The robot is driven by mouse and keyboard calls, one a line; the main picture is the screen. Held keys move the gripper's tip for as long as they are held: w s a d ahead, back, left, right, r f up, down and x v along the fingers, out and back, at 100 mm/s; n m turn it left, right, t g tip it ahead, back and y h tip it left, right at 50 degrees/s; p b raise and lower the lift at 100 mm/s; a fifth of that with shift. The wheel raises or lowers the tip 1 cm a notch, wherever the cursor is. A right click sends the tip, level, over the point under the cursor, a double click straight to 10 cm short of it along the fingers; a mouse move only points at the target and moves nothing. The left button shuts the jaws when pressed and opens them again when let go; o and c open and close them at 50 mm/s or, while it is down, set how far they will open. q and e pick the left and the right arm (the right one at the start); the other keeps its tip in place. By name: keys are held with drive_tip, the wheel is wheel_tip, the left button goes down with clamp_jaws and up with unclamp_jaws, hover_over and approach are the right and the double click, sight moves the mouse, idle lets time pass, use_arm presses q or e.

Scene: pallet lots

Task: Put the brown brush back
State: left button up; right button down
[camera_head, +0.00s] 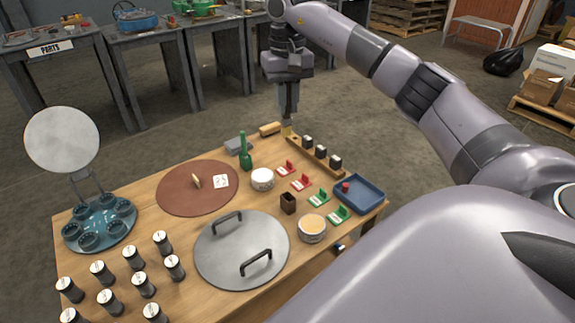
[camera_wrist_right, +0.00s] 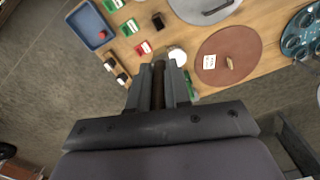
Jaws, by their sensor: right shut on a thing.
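My right gripper (camera_head: 288,112) is over the far edge of the wooden table, pointing down at the left end of the wooden rack (camera_head: 325,163). In the wrist view my right gripper (camera_wrist_right: 158,88) is shut on a dark brown upright piece, which I take for the brown brush (camera_wrist_right: 158,72). Its lower end is hidden, so I cannot tell whether it touches the rack. The rack holds several dark pieces with pale faces and also shows in the wrist view (camera_wrist_right: 112,65). My left gripper is not in view.
A brown round mat (camera_head: 175,190) and a metal lid (camera_head: 225,262) lie farther left.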

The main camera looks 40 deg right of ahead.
drive_tip(key=shift+w+d+f, duration=0.15)
drive_tip(key=shift+d, duration=0.2)
drive_tip(key=shift+d+f, duration=0.15)
drive_tip(key=shift+f, duration=0.15)
use_arm(q)
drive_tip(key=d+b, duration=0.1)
drive_tip(key=b, duration=0.1)
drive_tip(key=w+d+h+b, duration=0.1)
drive_tip(key=b, duration=0.1)
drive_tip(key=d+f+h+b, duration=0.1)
drive_tip(key=b, duration=0.1)
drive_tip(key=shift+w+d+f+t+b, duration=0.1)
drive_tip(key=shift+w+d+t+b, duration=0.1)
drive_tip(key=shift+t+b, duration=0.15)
use_arm(e)
wheel_tip(320, 180, down, 19)
drive_tip(key=shift+f, duration=0.2)
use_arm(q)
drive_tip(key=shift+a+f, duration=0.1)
use_arm(e)
drive_tip(key=shift+f, duration=0.5)
